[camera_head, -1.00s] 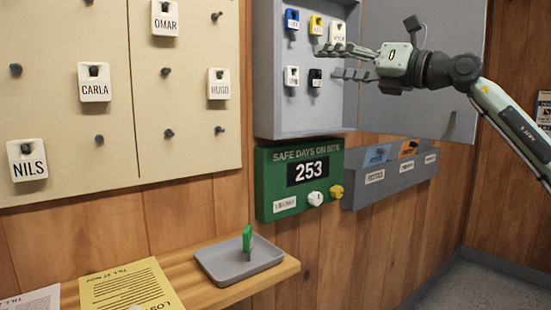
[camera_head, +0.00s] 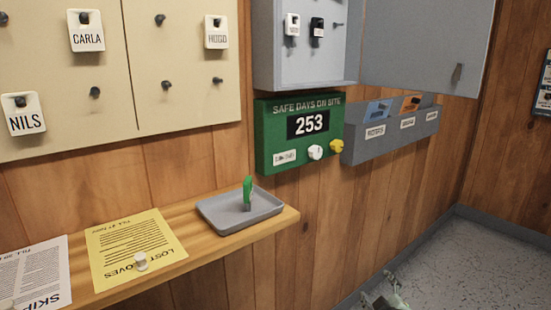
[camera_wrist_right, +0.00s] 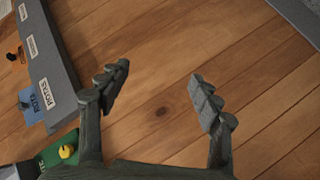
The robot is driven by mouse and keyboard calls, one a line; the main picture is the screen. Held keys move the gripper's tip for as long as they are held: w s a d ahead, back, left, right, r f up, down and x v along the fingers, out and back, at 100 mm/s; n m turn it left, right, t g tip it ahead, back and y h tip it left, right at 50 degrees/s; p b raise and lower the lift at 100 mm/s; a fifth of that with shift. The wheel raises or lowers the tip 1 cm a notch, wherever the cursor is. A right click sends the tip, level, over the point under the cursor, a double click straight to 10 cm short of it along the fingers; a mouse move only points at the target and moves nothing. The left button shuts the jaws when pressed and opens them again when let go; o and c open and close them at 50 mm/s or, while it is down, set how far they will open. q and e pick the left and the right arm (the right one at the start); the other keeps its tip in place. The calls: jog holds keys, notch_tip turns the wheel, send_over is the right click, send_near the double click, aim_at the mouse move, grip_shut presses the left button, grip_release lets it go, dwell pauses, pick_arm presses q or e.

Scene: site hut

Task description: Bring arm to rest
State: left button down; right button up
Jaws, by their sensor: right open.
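My right gripper (camera_head: 380,290) shows only in part at the bottom edge of the head view, low over the floor side of the wall and apart from the shelf. In the right wrist view its two fingers (camera_wrist_right: 158,78) are spread wide with nothing between them. Bare wood planks show behind them. Most of the right arm is out of the head view. My left gripper is in neither view.
A wooden shelf (camera_head: 268,225) holds a grey tray (camera_head: 222,213) with a green-topped item (camera_head: 248,192). Above are a green day counter (camera_head: 266,140), grey wall pockets (camera_head: 378,152) and an open grey cabinet (camera_head: 268,60). Floor (camera_head: 490,255) at right is clear.

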jog(key=s+d+f+m+g, duration=0.2)
jog(key=s+f+g, duration=0.1)
jog(key=s+f, duration=0.7)
jog(key=s+f+m+g, duration=0.1)
jog(key=s+f+g, duration=0.2)
jog(key=s+f, duration=0.4)
jog(key=s+f+m+g, duration=0.2)
jog(key=s+f, duration=0.5)
jog(key=s, duration=0.7)
jog(key=s+a+f+m+g, duration=0.1)
jog(key=s+f+g, duration=0.3)
jog(key=s+f, duration=0.3)
jog(key=s, duration=0.4)
jog(key=shift+s+m, duration=0.15)
jog(key=shift+m, duration=0.15)
jog(key=shift+a, duration=0.1)
